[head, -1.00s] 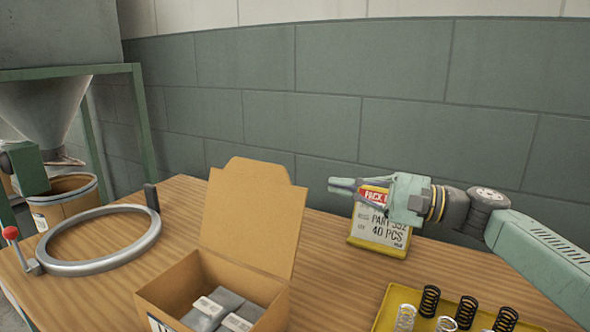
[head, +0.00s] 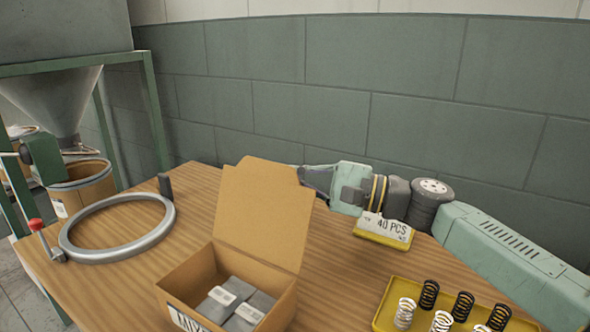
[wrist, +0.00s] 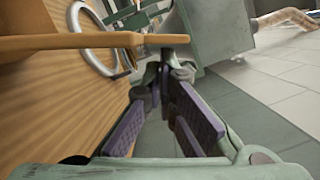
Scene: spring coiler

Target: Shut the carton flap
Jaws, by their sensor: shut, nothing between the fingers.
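The brown cardboard carton (head: 264,313) stands open on the table, with grey packets (head: 245,295) inside. Its flap (head: 258,215) stands up from the back edge, leaning slightly back. My gripper (head: 306,172) is shut and empty, at the flap's upper right edge and on its far side; the flap partly hides the fingertips in the head view. In the wrist view the flap shows edge-on as a brown strip (wrist: 75,42), close beyond my fingertips (wrist: 165,75). I cannot tell whether they touch it.
A yellow tray (head: 395,290) of several springs is at the front right. A metal ring (head: 118,252) with a red-knobbed lever (head: 37,225) lies left of the carton. A green wall (head: 330,90) rises behind the table.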

